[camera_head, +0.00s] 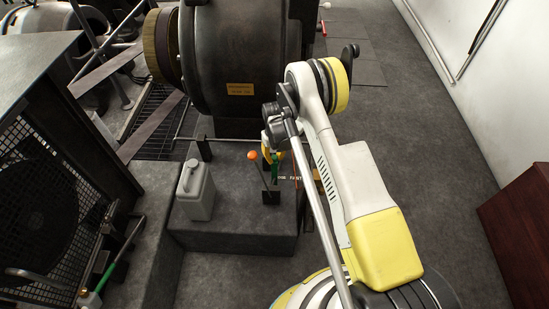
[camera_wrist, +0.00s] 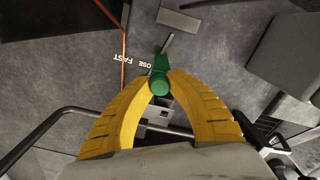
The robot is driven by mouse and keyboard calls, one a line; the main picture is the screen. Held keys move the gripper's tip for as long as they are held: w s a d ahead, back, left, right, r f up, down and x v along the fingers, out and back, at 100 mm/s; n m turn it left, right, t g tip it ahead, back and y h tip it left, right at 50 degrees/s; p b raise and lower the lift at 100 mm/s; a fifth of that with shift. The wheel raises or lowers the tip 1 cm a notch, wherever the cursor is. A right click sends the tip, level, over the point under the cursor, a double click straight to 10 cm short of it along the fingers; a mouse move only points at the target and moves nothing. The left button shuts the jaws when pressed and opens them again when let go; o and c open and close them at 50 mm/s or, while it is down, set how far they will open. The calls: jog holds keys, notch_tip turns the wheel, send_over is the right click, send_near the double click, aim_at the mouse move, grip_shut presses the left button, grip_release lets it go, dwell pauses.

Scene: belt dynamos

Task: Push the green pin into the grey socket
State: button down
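The green pin (camera_wrist: 160,84) is between the two yellow fingers of my gripper (camera_wrist: 160,80) in the wrist view. The fingertips touch it from both sides, and its round end faces the camera. In the head view the green pin (camera_head: 275,166) shows just below my gripper (camera_head: 272,150), above the grey plinth. A grey metal bracket with square openings (camera_wrist: 160,112) lies behind the fingers in the wrist view. I cannot tell if this is the grey socket, or whether the pin touches it.
A lever with an orange knob (camera_head: 252,155) stands close left of my gripper. A grey canister (camera_head: 196,191) is further left on the plinth (camera_head: 240,232). A large dark dynamo (camera_head: 240,60) rises behind. White lettering (camera_wrist: 133,60) marks the surface near the pin.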

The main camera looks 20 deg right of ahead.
aim_at(274, 156)
jog(key=shift+r, duration=0.15)
jog(key=shift+r+p, duration=0.85)
jog(key=shift+r, duration=1.3)
jog(key=shift+w, duration=0.1)
